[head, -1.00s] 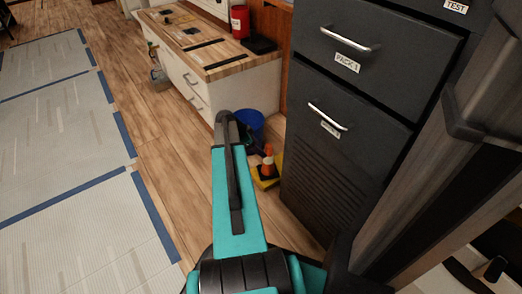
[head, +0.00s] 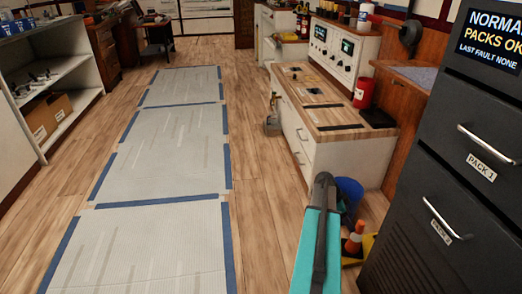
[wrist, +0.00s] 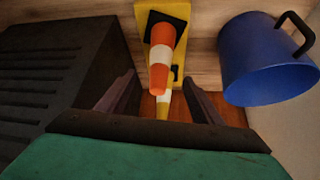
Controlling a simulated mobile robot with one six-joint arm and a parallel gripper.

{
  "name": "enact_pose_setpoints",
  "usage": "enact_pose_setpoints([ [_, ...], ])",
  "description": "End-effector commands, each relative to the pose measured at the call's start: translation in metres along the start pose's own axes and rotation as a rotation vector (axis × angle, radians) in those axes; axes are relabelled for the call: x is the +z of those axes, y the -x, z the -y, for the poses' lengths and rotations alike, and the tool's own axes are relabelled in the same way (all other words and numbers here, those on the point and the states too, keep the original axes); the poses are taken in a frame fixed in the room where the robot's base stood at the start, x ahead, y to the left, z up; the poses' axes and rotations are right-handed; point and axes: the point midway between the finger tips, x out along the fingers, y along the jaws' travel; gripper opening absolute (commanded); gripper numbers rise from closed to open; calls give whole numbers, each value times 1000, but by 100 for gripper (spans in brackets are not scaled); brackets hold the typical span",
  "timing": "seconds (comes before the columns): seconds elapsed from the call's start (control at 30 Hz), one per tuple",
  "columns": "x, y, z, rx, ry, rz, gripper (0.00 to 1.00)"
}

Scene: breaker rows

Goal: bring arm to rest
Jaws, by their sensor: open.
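In the head view my teal arm (head: 316,250) rises from the bottom edge, right of centre, with a dark link along its top. My gripper (wrist: 160,98) shows in the wrist view with its two dark fingers spread apart and nothing between them. In the head view my gripper is not visible.
A dark cabinet (head: 405,262) with handles marked Pack stands close on the right. A wood-topped counter (head: 318,110) holds a red canister (head: 364,93). The blue bucket (head: 350,190) and cone (head: 354,238) stand on the floor. Pale mats (head: 160,170) and clear wood floor lie left.

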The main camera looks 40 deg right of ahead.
Motion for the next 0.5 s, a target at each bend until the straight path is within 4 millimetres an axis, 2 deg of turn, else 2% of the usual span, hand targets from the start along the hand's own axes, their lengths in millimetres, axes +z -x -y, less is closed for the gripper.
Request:
enact_pose_setpoints([
  [0.13,2,7,2,-5,8,0,60],
  [0.27,12,24,8,-17,32,1,60],
  [0.37,27,42,13,-27,66,2,60],
  [0.5,57,69,16,-40,130,6,60],
])
